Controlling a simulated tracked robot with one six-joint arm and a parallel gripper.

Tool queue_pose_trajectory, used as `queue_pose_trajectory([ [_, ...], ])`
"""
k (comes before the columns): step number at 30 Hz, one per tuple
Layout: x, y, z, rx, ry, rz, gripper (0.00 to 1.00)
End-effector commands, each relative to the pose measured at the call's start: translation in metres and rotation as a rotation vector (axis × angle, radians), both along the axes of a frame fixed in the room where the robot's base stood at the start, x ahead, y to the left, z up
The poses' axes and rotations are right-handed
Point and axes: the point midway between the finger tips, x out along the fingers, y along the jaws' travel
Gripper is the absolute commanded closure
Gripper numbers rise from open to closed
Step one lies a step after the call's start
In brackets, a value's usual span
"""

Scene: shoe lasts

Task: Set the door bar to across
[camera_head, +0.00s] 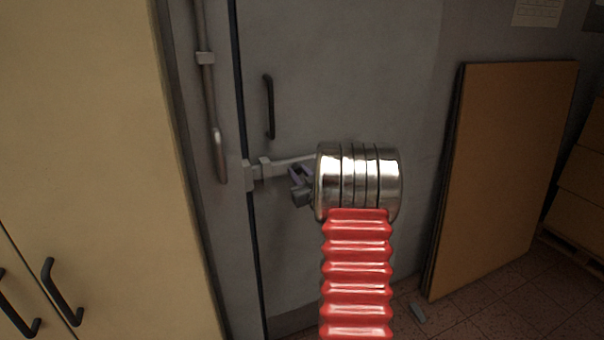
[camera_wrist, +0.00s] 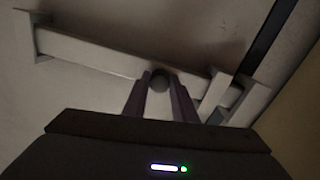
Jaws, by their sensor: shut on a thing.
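The door bar (camera_head: 292,160) is a pale, flat bar lying roughly level on the grey door (camera_head: 335,60), tilted slightly in the head view. In the wrist view the bar (camera_wrist: 105,57) runs from a bracket (camera_wrist: 28,35) at upper left to brackets (camera_wrist: 240,100) at right, by the dark door gap. A round dark knob (camera_wrist: 159,80) stands on the bar. My gripper (camera_wrist: 160,85) is shut on this knob, one purple-grey finger on each side. In the head view my gripper (camera_head: 299,182) is at the bar, and my wrist hides the bar's right part. How far the bar's end reaches across the gap is unclear.
A black door handle (camera_head: 268,106) is above the bar. A vertical rod with a lever (camera_head: 218,155) runs left of the gap. A cream cabinet (camera_head: 90,130) stands at left. A brown board (camera_head: 505,170) leans at right. A small grey piece (camera_head: 417,313) lies on the floor.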

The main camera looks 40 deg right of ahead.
Motion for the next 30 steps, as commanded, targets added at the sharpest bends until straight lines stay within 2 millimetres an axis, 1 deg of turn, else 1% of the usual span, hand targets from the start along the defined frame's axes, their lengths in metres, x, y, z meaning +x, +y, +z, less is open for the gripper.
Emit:
queue_pose_trajectory([
  [1, 0.004, 0.007, -0.001, -0.003, 0.003, 0.015, 1.00],
  [3, 0.004, 0.007, -0.001, -0.003, 0.003, 0.016, 1.00],
  [4, 0.004, 0.007, -0.001, -0.003, 0.002, 0.017, 0.73],
  [11, 0.003, 0.005, 0.000, -0.003, 0.001, 0.013, 0.57],
  [19, 0.001, 0.003, 0.000, -0.002, 0.001, 0.008, 0.57],
  [23, -0.004, 0.004, 0.000, -0.001, 0.002, 0.007, 0.57],
  [26, -0.012, 0.006, 0.000, -0.001, 0.002, 0.004, 0.57],
  [30, -0.029, 0.013, 0.000, -0.001, 0.001, 0.004, 0.57],
])
